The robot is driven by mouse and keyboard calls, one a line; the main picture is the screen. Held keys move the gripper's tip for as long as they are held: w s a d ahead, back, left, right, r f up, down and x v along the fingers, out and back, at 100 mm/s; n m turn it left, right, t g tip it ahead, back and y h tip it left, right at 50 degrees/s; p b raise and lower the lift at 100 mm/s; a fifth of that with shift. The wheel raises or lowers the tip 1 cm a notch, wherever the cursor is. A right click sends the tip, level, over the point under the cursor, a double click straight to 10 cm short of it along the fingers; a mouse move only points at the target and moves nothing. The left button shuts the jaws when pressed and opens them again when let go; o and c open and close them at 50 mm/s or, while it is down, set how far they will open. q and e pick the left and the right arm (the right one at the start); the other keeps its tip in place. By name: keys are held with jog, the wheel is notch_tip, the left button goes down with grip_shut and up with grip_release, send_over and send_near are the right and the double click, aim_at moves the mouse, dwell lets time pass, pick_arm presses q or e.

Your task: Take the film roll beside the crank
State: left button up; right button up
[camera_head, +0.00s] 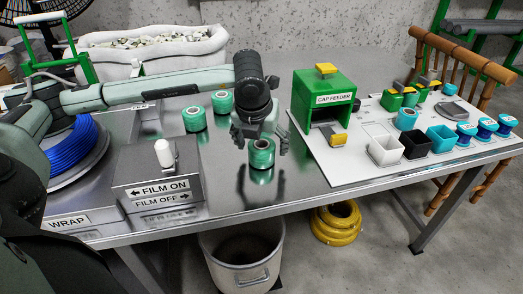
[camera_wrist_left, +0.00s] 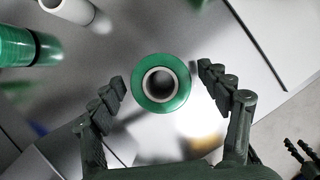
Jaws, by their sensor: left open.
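A green film roll (camera_head: 262,160) stands upright near the table's front edge, to the right of the box with the white crank handle (camera_head: 165,153). My left gripper (camera_head: 260,136) points down over this roll. In the left wrist view the roll (camera_wrist_left: 161,105) shows end-on between the spread fingers of my left gripper (camera_wrist_left: 163,90), with gaps on both sides. Two more green rolls, a nearer one (camera_head: 195,119) and a farther one (camera_head: 222,103), stand farther back. Dark fingers, likely of my right gripper (camera_wrist_left: 302,158), show at the lower right corner of the left wrist view.
The box labelled FILM ON and FILM OFF (camera_head: 158,192) stands left of the roll. A white board (camera_head: 340,172) with a green cap feeder (camera_head: 323,90) and several cups is at the right. A bin (camera_head: 242,262) stands below the table edge. Blue cable (camera_head: 78,150) lies coiled at left.

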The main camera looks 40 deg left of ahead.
pick_arm(q)
jog(key=c, duration=1.4)
